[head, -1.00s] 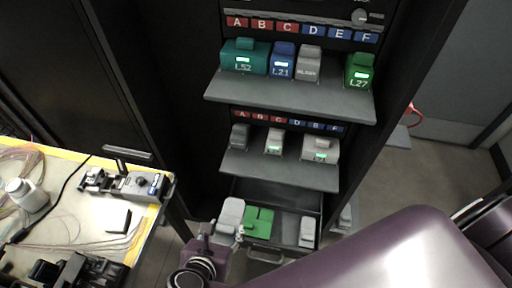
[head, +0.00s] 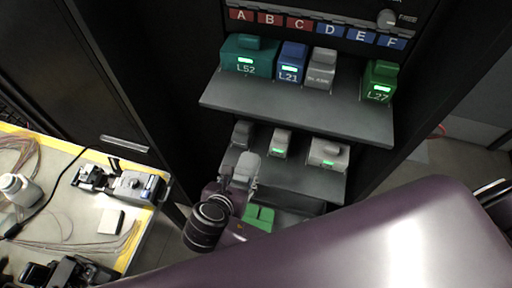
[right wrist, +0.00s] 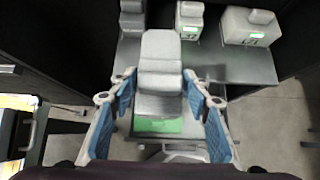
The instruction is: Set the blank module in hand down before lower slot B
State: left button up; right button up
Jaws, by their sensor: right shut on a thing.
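My right gripper (right wrist: 163,88) is shut on a light grey blank module (right wrist: 160,68), its blue-padded fingers on either side. In the head view the held module (head: 245,168) is in front of the lower shelf (head: 300,181), near its left part. A dark grey module (head: 242,134) stands at the shelf's left, and a light grey module with a green light (head: 281,142) stands to its right, with a gap between them. The lower slot letters are hidden now behind the upper shelf. My left gripper is not in view.
A wider grey module (head: 328,153) stands at the lower shelf's right. The upper shelf (head: 300,109) overhangs with several modules. A green module (head: 260,217) lies in the drawer below. A yellow-edged worktable (head: 140,245) is at left.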

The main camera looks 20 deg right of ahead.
aim_at(251, 155)
jog(key=w+d+p, duration=0.2)
jog(key=w+d, duration=0.6)
jog(key=w, duration=0.3)
jog(key=f, duration=0.4)
jog(key=f+p, duration=0.1)
jog(key=f, duration=0.1)
jog(key=shift+w+f, duration=0.25)
jog(key=shift+f, duration=0.05)
jog(key=shift+w+f, duration=0.1)
jog(key=shift+w, duration=0.1)
jog(key=shift+f, duration=0.2)
jog(key=shift+f, duration=0.1)
jog(key=o, duration=1.2)
jog(key=v, duration=1.2)
